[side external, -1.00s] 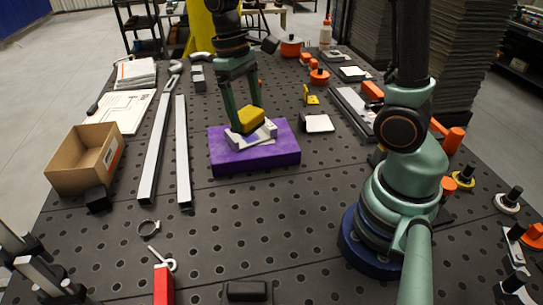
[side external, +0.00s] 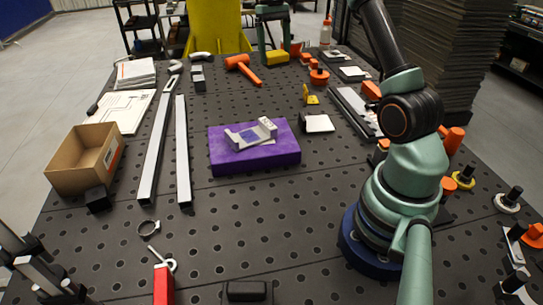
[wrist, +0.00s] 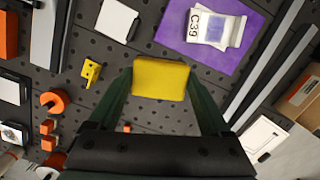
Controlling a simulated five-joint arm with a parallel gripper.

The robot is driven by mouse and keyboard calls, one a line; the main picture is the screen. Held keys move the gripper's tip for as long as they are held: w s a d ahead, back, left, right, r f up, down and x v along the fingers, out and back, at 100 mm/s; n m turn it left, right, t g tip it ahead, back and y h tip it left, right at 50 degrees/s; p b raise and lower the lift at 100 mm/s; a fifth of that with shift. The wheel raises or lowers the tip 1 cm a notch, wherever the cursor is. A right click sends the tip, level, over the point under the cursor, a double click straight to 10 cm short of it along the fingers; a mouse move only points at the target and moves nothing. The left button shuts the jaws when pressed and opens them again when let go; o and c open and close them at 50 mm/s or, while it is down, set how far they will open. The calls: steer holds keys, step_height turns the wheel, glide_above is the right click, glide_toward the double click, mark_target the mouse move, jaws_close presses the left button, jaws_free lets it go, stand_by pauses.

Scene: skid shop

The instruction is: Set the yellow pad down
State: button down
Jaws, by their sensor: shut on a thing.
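The yellow pad (side external: 277,58) is a small soft-edged block at the far end of the table in the side view. My gripper (side external: 275,52) is shut on it, one green finger on each side. In the wrist view the pad (wrist: 160,79) sits between my fingertips (wrist: 160,84). I cannot tell whether its underside touches the table. The purple block (side external: 230,165) stands nearer the camera, apart from the pad. A grey-white bracket marked C39 (wrist: 208,30) lies on it, with nothing yellow on top.
An orange hammer (side external: 243,70) lies left of the pad. A yellow angle piece (side external: 310,96), an orange knob (side external: 319,76) and a white-topped block (side external: 319,123) stand to the right. Two long bars (side external: 183,150) lie left of the purple block. Bare perforated table (side external: 250,215) shows in front.

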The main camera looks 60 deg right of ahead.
steer(key=s+d+m, duration=0.2)
steer(key=d, duration=0.6)
step_height(320, 180, down, 20)
steer(key=shift+s+d+f, duration=0.1)
steer(key=shift+d, duration=0.05)
steer(key=shift+f, duration=0.1)
jaws_free()
